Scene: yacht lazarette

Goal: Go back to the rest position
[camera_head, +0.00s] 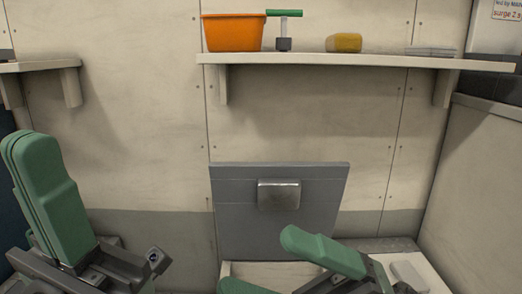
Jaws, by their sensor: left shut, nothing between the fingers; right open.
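My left gripper (28,142) is at the left edge, its two green fingers pressed together and pointing up, with nothing between them. My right gripper (259,262) is low in the middle, its green fingers spread apart and pointing left. It is empty, in front of a grey panel (235,225) that stands upright with a metal plate (279,194) on its face. The lower parts of both grippers are cut off by the bottom edge.
A wall shelf (330,59) holds an orange tub (233,35), a green-handled tool (284,30), a yellow block (344,43) and a flat grey item (431,51). Another shelf (40,66) is at left. A pale block (409,274) lies at lower right. The wall between is bare.

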